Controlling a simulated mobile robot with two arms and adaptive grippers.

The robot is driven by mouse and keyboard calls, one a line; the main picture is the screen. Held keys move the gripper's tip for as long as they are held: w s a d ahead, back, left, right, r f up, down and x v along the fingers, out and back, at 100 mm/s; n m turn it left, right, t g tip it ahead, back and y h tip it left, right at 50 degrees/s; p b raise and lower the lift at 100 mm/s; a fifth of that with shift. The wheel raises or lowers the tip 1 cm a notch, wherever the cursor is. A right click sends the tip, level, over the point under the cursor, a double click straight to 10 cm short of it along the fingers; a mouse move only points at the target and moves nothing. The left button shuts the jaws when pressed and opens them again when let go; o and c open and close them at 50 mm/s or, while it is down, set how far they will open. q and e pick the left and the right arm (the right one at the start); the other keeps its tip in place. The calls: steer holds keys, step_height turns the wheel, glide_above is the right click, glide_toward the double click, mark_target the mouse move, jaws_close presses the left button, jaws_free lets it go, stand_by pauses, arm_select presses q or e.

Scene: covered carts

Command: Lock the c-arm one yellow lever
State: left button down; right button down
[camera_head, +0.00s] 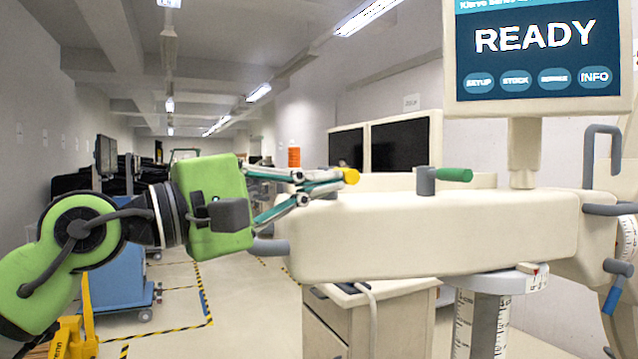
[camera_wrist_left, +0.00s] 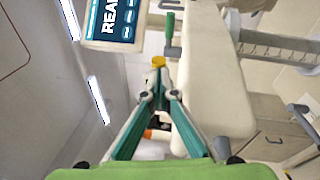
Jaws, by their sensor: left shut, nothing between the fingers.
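The c-arm (camera_head: 430,235) is a long cream-white body across the middle and right of the head view. The yellow lever (camera_head: 351,176) shows only as a small yellow end above its left part, and also in the left wrist view (camera_wrist_left: 158,61). The rest of the lever is hidden or hard to make out. My left gripper (camera_head: 338,181) reaches in from the left, its fingers pointing right. In the left wrist view its fingertips (camera_wrist_left: 159,80) are together, with the yellow end just beyond them. I cannot tell whether they touch it. My right gripper is not in view.
A green lever (camera_head: 453,174) on a grey post stands further right on the c-arm. A screen reading READY (camera_head: 538,50) rises above the right part. A grey handle (camera_head: 268,246) sticks out at the c-arm's left end. Dark monitors (camera_head: 400,145) stand behind.

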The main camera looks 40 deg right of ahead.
arm_select(q)
steer(key=a+f, duration=0.1)
steer(key=a, duration=1)
steer(key=shift+w+a+f, duration=0.25)
steer(key=shift+a+f, duration=0.1)
steer(key=shift+a, duration=0.05)
